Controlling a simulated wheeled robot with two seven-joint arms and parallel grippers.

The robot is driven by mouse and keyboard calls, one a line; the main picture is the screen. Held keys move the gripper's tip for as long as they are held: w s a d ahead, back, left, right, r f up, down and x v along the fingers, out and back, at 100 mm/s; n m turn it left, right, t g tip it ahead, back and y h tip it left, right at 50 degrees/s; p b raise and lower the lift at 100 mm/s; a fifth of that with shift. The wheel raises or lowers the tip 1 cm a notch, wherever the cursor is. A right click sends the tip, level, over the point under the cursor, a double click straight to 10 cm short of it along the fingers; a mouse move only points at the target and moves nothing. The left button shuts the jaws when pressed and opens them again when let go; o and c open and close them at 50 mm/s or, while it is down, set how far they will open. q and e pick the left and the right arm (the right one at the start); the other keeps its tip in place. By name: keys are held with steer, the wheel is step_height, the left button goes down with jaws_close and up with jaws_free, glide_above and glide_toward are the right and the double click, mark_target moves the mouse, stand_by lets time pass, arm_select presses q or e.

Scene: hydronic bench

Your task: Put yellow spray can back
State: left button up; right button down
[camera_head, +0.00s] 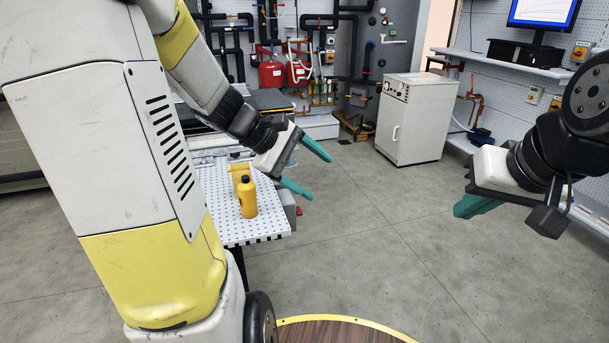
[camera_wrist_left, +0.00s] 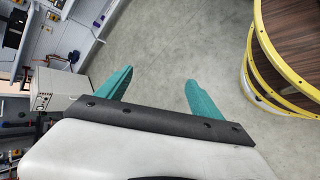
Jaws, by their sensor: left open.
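A yellow spray can (camera_head: 247,197) with a dark cap stands upright on a white perforated table (camera_head: 224,211), below my left gripper in the head view. My left gripper (camera_head: 313,169) has teal fingers spread apart with nothing between them; it is above and to the right of the can. In the left wrist view the same open fingers (camera_wrist_left: 158,88) show with bare floor between them, and the can is not visible there. My right gripper (camera_head: 470,207) hangs over the floor at the right; its teal fingers overlap, so its opening is unclear.
Another yellow object (camera_head: 239,171) stands just behind the can. A white cabinet (camera_head: 415,117) is on the floor at the back right. A round wooden top with a yellow rim (camera_head: 345,328) is at the bottom. The floor between is clear.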

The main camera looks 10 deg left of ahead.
arm_select(q)
steer(key=s+r+m+y, duration=0.2)
steer(key=s+m+y, duration=0.1)
steer(key=s+m, duration=0.3)
steer(key=s+r+m+t+y, duration=0.1)
steer(key=s+r+m+y, duration=0.2)
steer(key=s+m, duration=0.3)
steer(key=shift+s+a+r+t, duration=0.3)
steer(key=shift+s+r, duration=0.05)
steer(key=shift+s, duration=0.4)
steer(key=shift+a, duration=0.15)
